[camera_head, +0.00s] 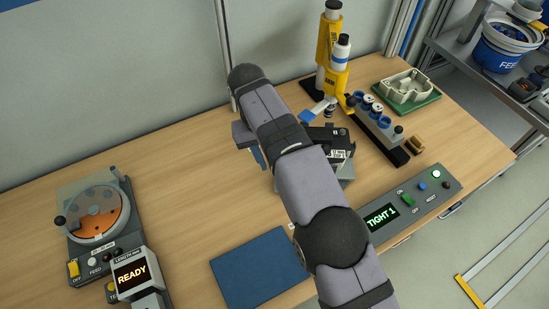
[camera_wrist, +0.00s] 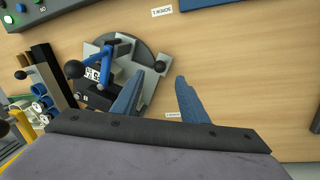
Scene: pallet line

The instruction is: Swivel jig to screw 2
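The jig is a round grey turntable (camera_wrist: 105,45) with a grey plate, a black block and a blue clamp lever (camera_wrist: 95,62) with a ball knob. A dark ball knob (camera_wrist: 160,67) at its edge shows between my fingertips, nearer the left one; I cannot tell if they touch. My gripper (camera_wrist: 158,78) is open, its two blue fingers apart. In the head view my arm covers much of the jig (camera_head: 338,142), and the gripper shows only partly. Small white labels (camera_wrist: 162,11) lie on the table by the turntable; their text is hard to read.
A yellow screwdriver unit (camera_head: 328,50) stands behind the jig. A control box (camera_head: 415,200) reads TIGHT 1 with a lit green lamp. A feeder (camera_head: 98,215) with a READY display (camera_head: 132,277) stands at left.

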